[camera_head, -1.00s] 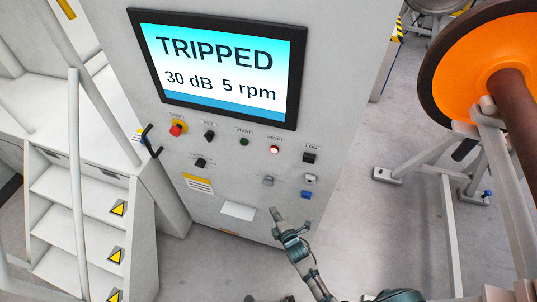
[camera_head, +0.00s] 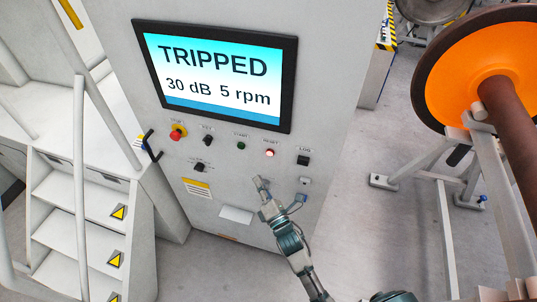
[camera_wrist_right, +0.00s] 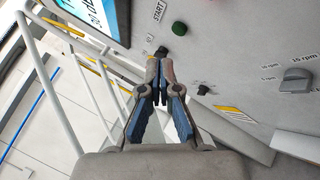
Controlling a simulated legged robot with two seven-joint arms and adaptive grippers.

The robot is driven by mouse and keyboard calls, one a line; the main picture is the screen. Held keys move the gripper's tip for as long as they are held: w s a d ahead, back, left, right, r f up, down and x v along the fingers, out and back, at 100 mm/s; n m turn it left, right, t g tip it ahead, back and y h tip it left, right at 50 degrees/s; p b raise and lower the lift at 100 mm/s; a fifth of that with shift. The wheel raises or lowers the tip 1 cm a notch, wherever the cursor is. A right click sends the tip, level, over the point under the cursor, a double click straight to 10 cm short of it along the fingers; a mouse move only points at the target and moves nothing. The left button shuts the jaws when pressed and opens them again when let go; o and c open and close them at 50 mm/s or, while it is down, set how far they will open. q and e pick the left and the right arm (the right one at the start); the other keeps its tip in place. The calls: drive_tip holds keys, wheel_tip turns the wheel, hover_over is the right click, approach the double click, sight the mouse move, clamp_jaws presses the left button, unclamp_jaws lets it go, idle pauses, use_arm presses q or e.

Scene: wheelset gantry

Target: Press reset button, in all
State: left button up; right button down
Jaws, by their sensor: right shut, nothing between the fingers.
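The reset button (camera_head: 269,153) is a small round light, glowing red, under the RESET label on the grey control cabinet (camera_head: 330,90). The screen (camera_head: 215,78) above it reads TRIPPED, 30 dB, 5 rpm. My right gripper (camera_head: 258,181) is shut and empty. In the head view its fingertips appear just below the reset button, with a small gap in the picture; I cannot tell how far they are from the panel. In the right wrist view the closed fingers (camera_wrist_right: 157,65) point at the panel, below the green start button (camera_wrist_right: 179,28). My left gripper is not in view.
A red stop button (camera_head: 177,133), a black key switch (camera_head: 207,140) and a black log switch (camera_head: 303,160) share the button row. A grey knob (camera_wrist_right: 297,80) sits lower on the panel. White steps (camera_head: 85,235) stand left; an orange wheel (camera_head: 480,75) stands right.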

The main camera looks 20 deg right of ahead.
drive_tip(key=shift+w+d, duration=0.1)
drive_tip(key=b, duration=0.2)
approach(262, 148)
drive_tip(key=w+a, duration=0.2)
drive_tip(key=a, duration=0.1)
drive_tip(key=shift+w+d+r, duration=0.5)
drive_tip(key=shift+w+d, duration=0.2)
drive_tip(key=shift+d, duration=0.1)
idle(0.8)
drive_tip(key=shift+w+d+r+p, duration=0.1)
drive_tip(key=shift+w+d+p, duration=0.1)
drive_tip(key=shift+w+p, duration=0.15)
drive_tip(key=shift+w+d, duration=0.25)
idle(0.7)
drive_tip(key=shift+s+a, duration=0.45)
drive_tip(key=shift+s, duration=0.25)
